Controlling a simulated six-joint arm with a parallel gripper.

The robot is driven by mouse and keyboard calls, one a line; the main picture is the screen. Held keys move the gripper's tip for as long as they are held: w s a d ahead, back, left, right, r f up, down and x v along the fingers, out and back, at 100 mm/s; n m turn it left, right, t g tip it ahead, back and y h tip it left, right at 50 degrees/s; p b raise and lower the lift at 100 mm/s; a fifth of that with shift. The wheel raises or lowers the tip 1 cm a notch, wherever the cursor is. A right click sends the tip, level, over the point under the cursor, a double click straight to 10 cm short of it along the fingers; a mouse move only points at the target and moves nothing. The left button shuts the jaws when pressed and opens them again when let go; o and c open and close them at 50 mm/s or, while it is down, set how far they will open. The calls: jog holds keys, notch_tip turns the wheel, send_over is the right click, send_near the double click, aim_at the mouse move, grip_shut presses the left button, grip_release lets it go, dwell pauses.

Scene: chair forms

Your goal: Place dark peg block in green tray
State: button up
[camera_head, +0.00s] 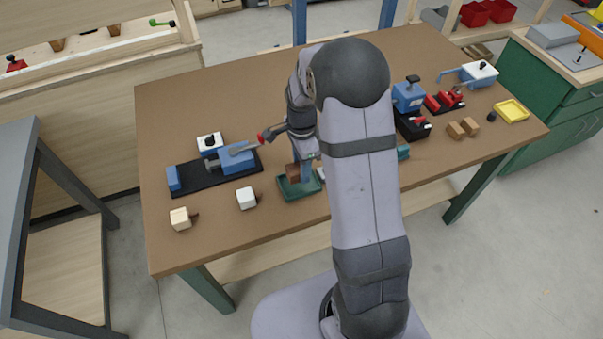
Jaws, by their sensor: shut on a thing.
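The green tray (299,190) is a small, shallow dark green tray near the front middle of the table, left of my arm. A dark reddish-brown block (292,171), which looks like the dark peg block, is at the tray. My gripper (301,172) points down over the tray and is shut on this block. I cannot tell whether the block touches the tray floor. Its peg is not clear, and my gripper and arm hide part of the block and the tray's right side.
Two pale peg blocks (180,218) (247,198) stand to the left. Behind them is a blue vise on a black base (215,173). Right of my arm are blue and red fixtures (408,97), brown blocks (462,128) and a yellow tray (511,111).

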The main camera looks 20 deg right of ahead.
jog(key=shift+f+p, duration=0.4)
jog(key=shift+f, duration=1.5)
jog(key=shift+f, duration=0.15)
jog(key=o, duration=0.8)
notch_tip(320, 180, up, 11)
jog(key=shift+r+b, duration=0.1)
jog(key=shift+b, duration=1.1)
jog(key=shift+r, duration=0.6)
